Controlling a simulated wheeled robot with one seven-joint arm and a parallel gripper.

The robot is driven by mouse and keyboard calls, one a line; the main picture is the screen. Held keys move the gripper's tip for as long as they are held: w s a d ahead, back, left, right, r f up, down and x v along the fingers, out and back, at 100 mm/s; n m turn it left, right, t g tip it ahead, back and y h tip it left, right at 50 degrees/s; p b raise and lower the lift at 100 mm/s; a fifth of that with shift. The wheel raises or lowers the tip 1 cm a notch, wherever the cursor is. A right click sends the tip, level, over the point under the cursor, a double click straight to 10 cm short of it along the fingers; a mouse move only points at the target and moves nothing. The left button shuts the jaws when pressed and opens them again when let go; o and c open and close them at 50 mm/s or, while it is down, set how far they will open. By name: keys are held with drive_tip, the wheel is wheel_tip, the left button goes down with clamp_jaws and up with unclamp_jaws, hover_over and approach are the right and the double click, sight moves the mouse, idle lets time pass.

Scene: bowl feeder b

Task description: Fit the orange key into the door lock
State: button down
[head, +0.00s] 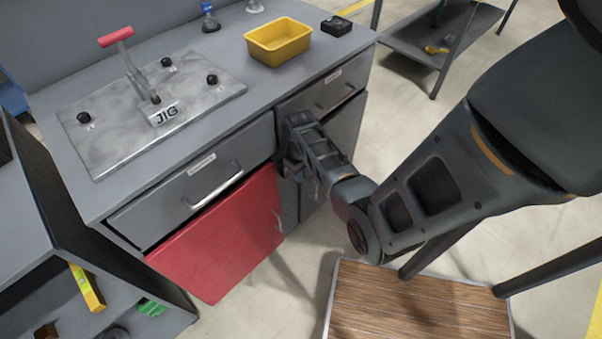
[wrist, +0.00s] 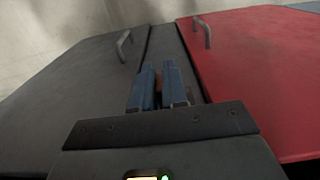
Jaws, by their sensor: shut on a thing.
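My gripper (wrist: 160,82) is shut on a small reddish-orange piece, likely the orange key (wrist: 158,88), of which only a sliver shows between the blue-grey fingers. In the head view my gripper (head: 292,140) is at the cabinet front, beside the top right of the red door (head: 225,240); the key cannot be seen there. In the wrist view the fingers point along the grey strip (wrist: 165,45) between the red door and a grey door (wrist: 85,75). The door lock is not visible, and I cannot tell whether the key touches anything.
The grey bench (head: 205,65) carries a metal jig plate (head: 190,85) with a red-handled lever, a yellow bin (head: 279,43) and a black box (head: 336,26). Drawers with bar handles sit above the doors. A wooden-topped platform (head: 415,300) stands below my arm.

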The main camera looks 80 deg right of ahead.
drive_tip(key=shift+w+d, duration=0.1)
drive_tip(key=shift+w, duration=0.1)
idle(0.6)
drive_tip(key=c, duration=1.1)
unclamp_jaws()
wheel_tip(320, 180, up, 8)
drive_tip(key=shift+f+p, duration=0.1)
drive_tip(key=shift+p, duration=0.2)
